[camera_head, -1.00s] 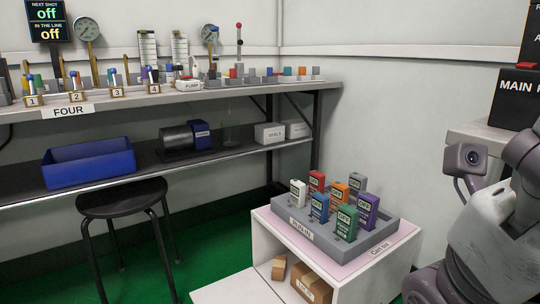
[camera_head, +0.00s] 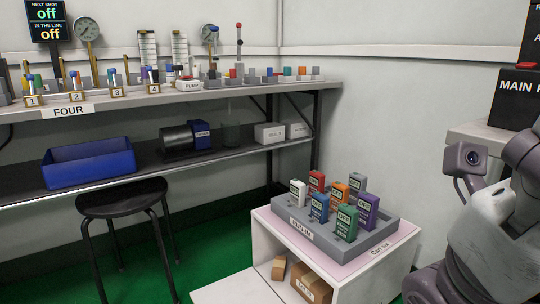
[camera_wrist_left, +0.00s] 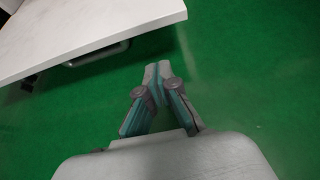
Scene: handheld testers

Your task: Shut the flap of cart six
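Cart six (camera_head: 375,285) is a white cart with a pink top and a "Cart six" label, low at the right of centre in the head view. Its open front holds cardboard boxes (camera_head: 312,286). A white flap (camera_head: 235,289) lies lowered, roughly level, in front of that opening. In the left wrist view, my left gripper (camera_wrist_left: 158,72) has its fingertips together, with nothing between them, above the green floor. A white panel (camera_wrist_left: 80,30) with a grey bar under its edge is ahead to the left, apart from the fingers. I cannot tell if it is the flap. My right gripper is not visible.
A grey tray (camera_head: 292,231) of several coloured testers stands on the cart. A black stool (camera_head: 122,196) stands left of it, before a long bench (camera_head: 250,92) with a lower shelf. My right arm is folded at the right edge. Green floor lies between stool and cart.

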